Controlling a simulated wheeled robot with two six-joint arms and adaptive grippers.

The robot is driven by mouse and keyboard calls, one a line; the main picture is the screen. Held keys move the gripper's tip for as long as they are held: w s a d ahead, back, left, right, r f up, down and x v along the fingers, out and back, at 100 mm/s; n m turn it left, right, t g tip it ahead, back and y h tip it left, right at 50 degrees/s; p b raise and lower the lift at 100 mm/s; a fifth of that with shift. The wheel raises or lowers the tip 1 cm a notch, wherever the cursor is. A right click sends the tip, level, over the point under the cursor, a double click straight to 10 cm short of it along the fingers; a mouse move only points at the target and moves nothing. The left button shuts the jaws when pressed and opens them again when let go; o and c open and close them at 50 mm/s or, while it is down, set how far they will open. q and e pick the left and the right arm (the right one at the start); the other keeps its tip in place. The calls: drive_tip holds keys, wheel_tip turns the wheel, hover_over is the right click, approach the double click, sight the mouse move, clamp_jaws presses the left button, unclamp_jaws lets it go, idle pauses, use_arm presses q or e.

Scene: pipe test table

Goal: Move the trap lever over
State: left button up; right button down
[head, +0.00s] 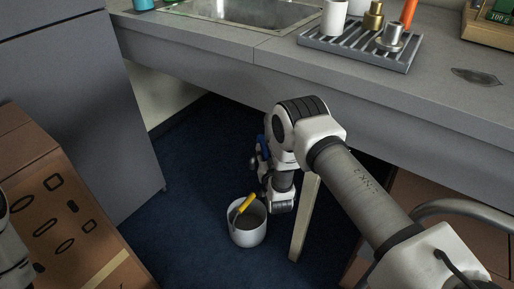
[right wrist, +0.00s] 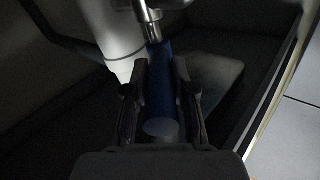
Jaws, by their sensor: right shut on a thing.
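The trap lever is a blue handle (right wrist: 160,85) on a metal stem (right wrist: 148,22) in the right wrist view. A bit of blue (head: 261,146) also shows under the counter in the head view, beside my right wrist. My right gripper (right wrist: 160,72) has a dark finger on each side of the blue handle and is shut on it. A white pipe (right wrist: 112,32) stands just left of the handle. In the head view my right arm and wrist hide most of the trap and the fingers. My left gripper is out of view.
A white bucket (head: 247,235) with a yellow-handled tool (head: 242,206) stands on the blue floor below. A pale leg (head: 303,220) is close to its right. The counter (head: 240,50) lies overhead, with a cabinet (head: 85,120) at left and a cardboard box (head: 60,215) lower left.

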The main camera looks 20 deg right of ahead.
drive_tip(key=shift+d+n+y, duration=0.4)
drive_tip(key=shift+n+y, duration=0.2)
drive_tip(key=shift+y, duration=0.3)
drive_tip(key=c, duration=0.9)
unclamp_jaws()
drive_tip(key=shift+c, duration=0.2)
drive_tip(key=s+a, duration=0.1)
drive_tip(key=s, duration=1.1)
drive_tip(key=shift+a, duration=0.35)
